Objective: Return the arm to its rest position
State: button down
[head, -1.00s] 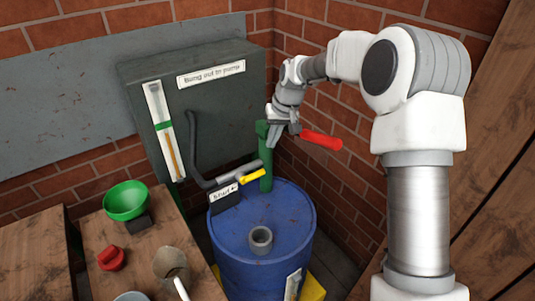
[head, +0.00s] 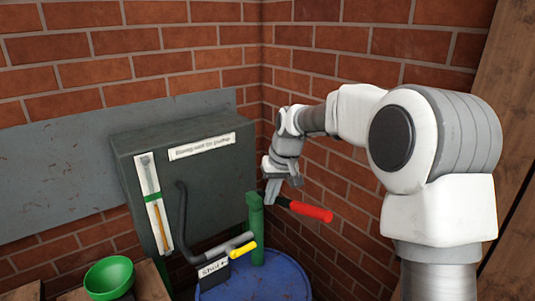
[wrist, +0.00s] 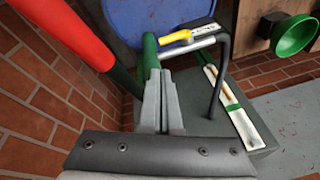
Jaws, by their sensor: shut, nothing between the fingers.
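My gripper (head: 271,194) hangs at the end of my bent arm, pointing down, its fingers closed and empty. In the wrist view its closed fingers (wrist: 162,106) sit at the centre. In the head view it is just above and beside the green post (head: 256,230), near the lever with the red grip (head: 311,211). I cannot tell from the head view how wide the gap is. The red grip (wrist: 80,30) crosses the upper left of the wrist view.
A dark grey box (head: 200,150) with a bent pipe stands at the left, with a yellow-handled valve (head: 242,249) and a blue drum (head: 255,283) by it. Brick walls close the corner; a wooden board (head: 520,130) stands right.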

jog(key=s+d+r+m+t+h, duration=0.1)
jog(key=s+d+r, duration=0.35)
jog(key=s, duration=0.45)
jog(key=s+d+r+t+h, duration=0.1)
jog(key=s+d+r, duration=0.4)
jog(key=s, duration=0.4)
jog(key=s+d+m, duration=0.1)
jog(key=s+d, duration=0.1)
jog(key=s, duration=0.5)
jog(key=s+d+f+t, duration=0.1)
jog(key=s, duration=0.7)
jog(key=shift+d+f+m+p, duration=0.3)
jog(key=shift+d+m+p, duration=0.1)
